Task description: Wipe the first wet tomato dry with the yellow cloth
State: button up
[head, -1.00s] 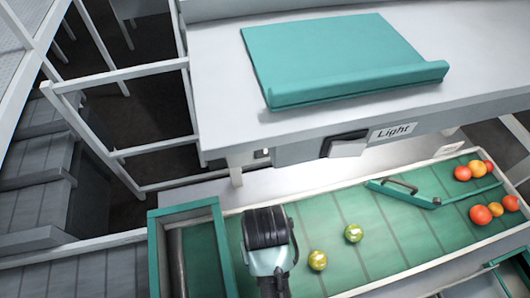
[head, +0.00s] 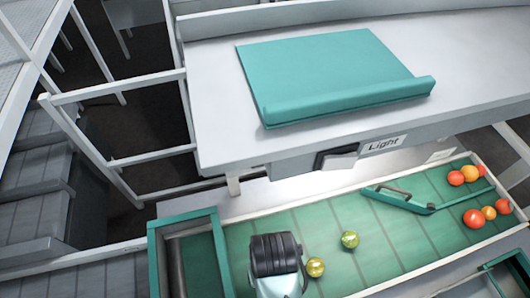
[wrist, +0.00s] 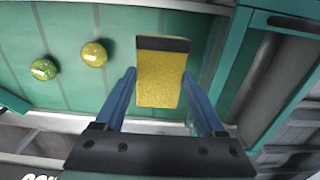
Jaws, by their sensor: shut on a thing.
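My gripper (wrist: 160,76) is shut on the yellow cloth (wrist: 160,84), a flat yellow pad with a dark band at its far end, held between the two blue fingers. In the head view my wrist hides the fingers and cloth. A yellowish tomato (head: 315,267) lies on the green belt just right of my wrist; it also shows in the wrist view (wrist: 94,54). A greener tomato (head: 350,239) lies beyond it, also in the wrist view (wrist: 44,69), with shiny specks. The cloth is apart from both tomatoes.
The green belt (head: 395,250) has low pale side walls. A green diverter bar (head: 400,199) crosses it, with several red and orange tomatoes (head: 473,218) beyond. A green-framed bin (head: 190,225) stands left of my wrist. A grey bench with a teal mat (head: 330,75) overhangs behind.

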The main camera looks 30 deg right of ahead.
jog(key=s+r+p, duration=0.2)
jog(key=s+p, duration=0.4)
jog(key=s, duration=0.7)
dwell(0.8)
